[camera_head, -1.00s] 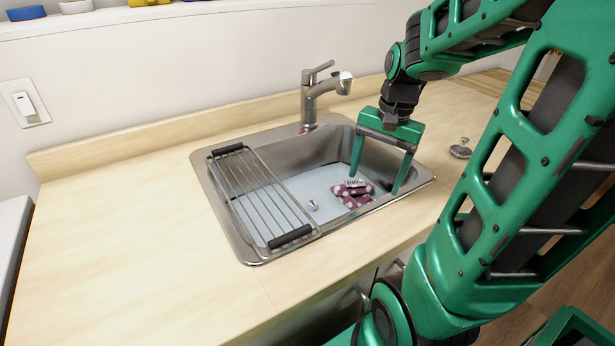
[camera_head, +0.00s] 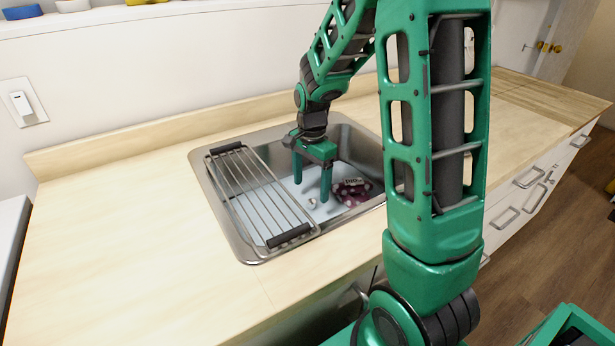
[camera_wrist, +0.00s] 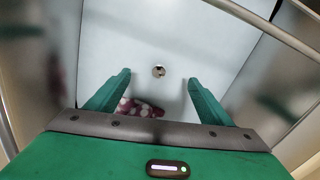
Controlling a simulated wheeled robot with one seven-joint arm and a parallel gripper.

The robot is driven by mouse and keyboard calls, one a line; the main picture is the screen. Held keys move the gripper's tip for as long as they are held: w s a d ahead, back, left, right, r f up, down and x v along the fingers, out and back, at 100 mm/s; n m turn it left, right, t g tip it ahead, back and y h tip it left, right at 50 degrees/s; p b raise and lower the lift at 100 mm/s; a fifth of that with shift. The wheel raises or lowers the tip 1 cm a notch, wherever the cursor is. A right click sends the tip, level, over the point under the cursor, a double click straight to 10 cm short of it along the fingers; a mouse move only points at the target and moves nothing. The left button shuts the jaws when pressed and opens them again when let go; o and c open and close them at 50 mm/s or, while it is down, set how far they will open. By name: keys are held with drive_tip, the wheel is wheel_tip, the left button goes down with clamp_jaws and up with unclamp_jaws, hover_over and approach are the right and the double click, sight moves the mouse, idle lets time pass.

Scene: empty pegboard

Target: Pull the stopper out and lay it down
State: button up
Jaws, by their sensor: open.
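The stopper, a small metal knob (camera_head: 312,203), stands up from the pale floor of the steel sink (camera_head: 238,243). It also shows in the wrist view (camera_wrist: 158,71), near the middle, between and slightly beyond my fingertips. My gripper (camera_head: 311,190) is open, points down into the sink and holds nothing. In the wrist view, my gripper (camera_wrist: 159,78) has its two green fingers spread to either side of the stopper, with no contact visible. The exact height of the fingertips above the stopper is hard to tell.
A wire rack (camera_head: 250,200) with dark ends spans the sink's left side. A purple dotted item with a white label (camera_head: 352,192) lies in the sink, right of my gripper. The faucet is hidden behind my arm. The counter (camera_head: 120,240) left of the sink is clear.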

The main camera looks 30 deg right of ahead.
sight(311, 201)
wheel_tip(311, 201, down, 7)
drive_tip(key=shift+f, duration=0.2)
drive_tip(key=shift+c, duration=0.7)
drive_tip(key=c, duration=1.2)
